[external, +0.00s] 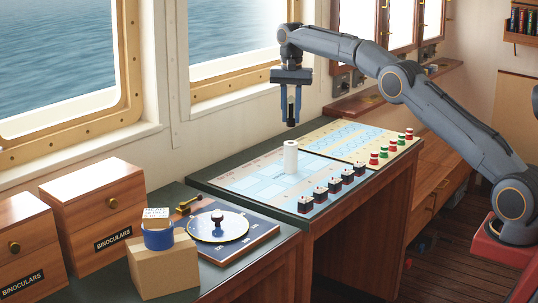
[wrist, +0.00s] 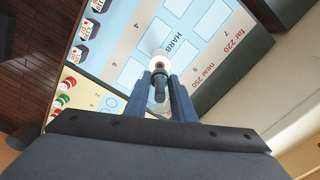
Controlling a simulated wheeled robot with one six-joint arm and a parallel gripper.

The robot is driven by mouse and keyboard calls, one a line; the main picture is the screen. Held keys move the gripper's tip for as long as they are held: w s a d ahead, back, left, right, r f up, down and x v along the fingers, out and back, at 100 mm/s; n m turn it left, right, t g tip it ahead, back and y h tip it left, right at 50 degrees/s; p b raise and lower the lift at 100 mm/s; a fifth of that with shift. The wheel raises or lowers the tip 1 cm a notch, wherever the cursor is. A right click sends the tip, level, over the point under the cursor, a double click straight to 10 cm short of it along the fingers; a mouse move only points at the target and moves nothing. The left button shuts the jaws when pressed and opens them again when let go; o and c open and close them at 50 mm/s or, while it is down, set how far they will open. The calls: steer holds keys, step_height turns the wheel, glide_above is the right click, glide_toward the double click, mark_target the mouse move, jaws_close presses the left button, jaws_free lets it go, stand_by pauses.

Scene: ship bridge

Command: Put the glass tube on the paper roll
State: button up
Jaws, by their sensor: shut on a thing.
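My gripper (external: 291,106) is shut on a slim upright tube with a dark lower end, the glass tube (external: 291,119). It hangs above the console. In the wrist view the tube (wrist: 159,88) shows between my blue fingers (wrist: 161,95). The white paper roll (external: 290,158) stands upright on the blue chart-like panel, below the tube with a clear gap between them. In the wrist view the roll (wrist: 158,62) shows just beyond the tube's end, partly hidden by it.
The window wall is behind.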

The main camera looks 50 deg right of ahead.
mark_target(291, 126)
steer(key=shift+f+p, duration=0.75)
steer(key=shift+f, duration=2.05)
steer(key=shift+f, duration=0.1)
steer(key=o, duration=1)
steer(key=shift+r+b, duration=0.9)
steer(key=shift+r, duration=3)
steer(key=shift+a, duration=0.1)
